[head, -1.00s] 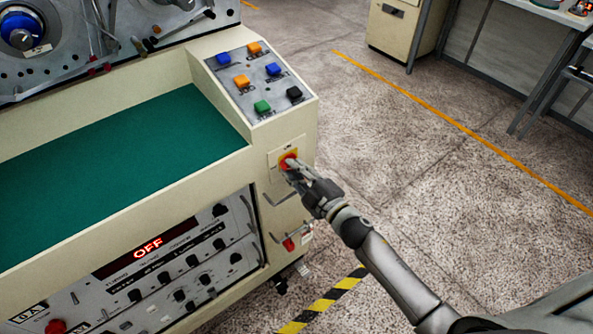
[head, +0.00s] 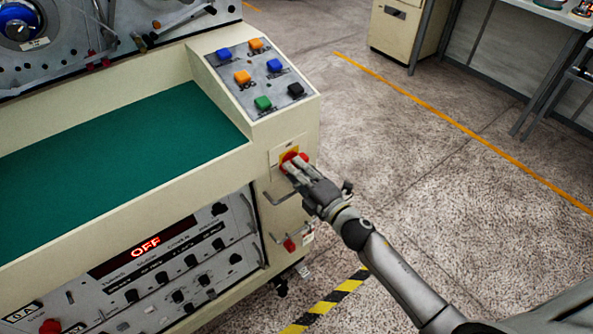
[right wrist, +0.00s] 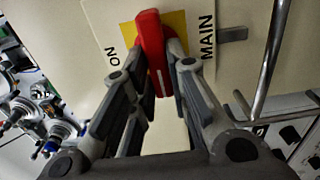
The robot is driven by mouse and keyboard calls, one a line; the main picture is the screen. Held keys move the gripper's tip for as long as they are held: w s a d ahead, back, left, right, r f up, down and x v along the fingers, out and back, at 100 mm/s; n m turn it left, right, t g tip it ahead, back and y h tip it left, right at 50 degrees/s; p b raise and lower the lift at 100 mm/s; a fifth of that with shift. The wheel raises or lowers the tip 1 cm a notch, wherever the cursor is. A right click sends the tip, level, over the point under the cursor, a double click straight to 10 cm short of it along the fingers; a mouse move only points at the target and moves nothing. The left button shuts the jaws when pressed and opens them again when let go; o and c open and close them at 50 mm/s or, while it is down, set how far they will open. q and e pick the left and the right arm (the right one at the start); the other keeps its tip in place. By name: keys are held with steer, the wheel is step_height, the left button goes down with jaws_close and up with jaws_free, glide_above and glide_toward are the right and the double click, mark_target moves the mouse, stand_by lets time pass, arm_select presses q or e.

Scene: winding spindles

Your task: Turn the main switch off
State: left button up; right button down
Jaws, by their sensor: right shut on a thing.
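The main switch is a red handle (head: 303,158) on a yellow plate (right wrist: 128,34), on the cream end face of the machine. In the right wrist view the red handle (right wrist: 152,45) stands between my fingertips, crosswise to the line between the ON and MAIN labels. In the head view it lies roughly level, with the small label above it. My right gripper (head: 292,164) is shut on the handle; it also shows in the right wrist view (right wrist: 159,75). The fingers hide part of the handle and plate. My left gripper is not in view.
A sloped panel with coloured buttons (head: 255,77) is above the switch. Metal bar handles (head: 283,191) and a small red knob (head: 289,245) are below. The machine's display (head: 145,245) reads OFF. The floor at right is clear up to a desk (head: 540,18).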

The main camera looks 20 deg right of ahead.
steer(key=shift+f, duration=0.1)
stand_by(0.3)
steer(key=c, duration=1.4)
jaws_free()
steer(key=shift+s, duration=0.1)
steer(key=v, duration=1.2)
